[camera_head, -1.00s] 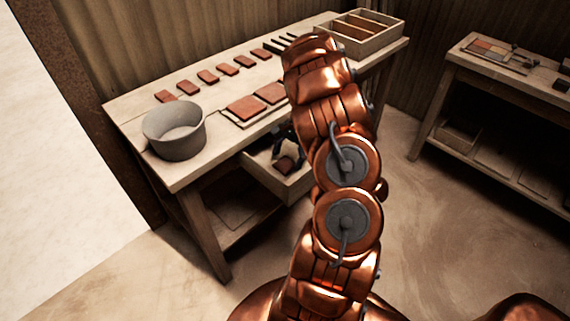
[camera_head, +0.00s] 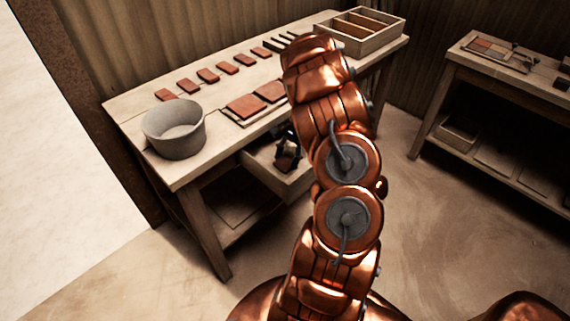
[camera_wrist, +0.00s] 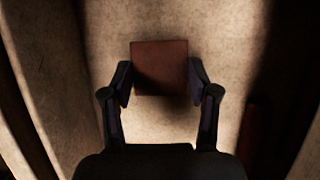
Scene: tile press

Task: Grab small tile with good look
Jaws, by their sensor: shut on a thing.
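A small square red-brown tile (camera_wrist: 160,62) sits between the two fingers of my gripper (camera_wrist: 160,80) in the wrist view. The fingers are shut on its left and right edges, and its near part is in shadow. In the head view, my gripper (camera_head: 288,146) is down at the open drawer (camera_head: 262,172) under the table's front edge, partly hidden by my arm. The held tile (camera_head: 284,163) shows there as a small dark patch. I cannot tell whether it touches the drawer floor.
On the table stand a grey bucket (camera_head: 174,130), a row of small tiles (camera_head: 208,76), larger tiles (camera_head: 246,105) and a divided wooden box (camera_head: 362,30). A dark reddish piece (camera_wrist: 254,132) lies in shadow at right in the wrist view. A second bench (camera_head: 500,90) stands at right.

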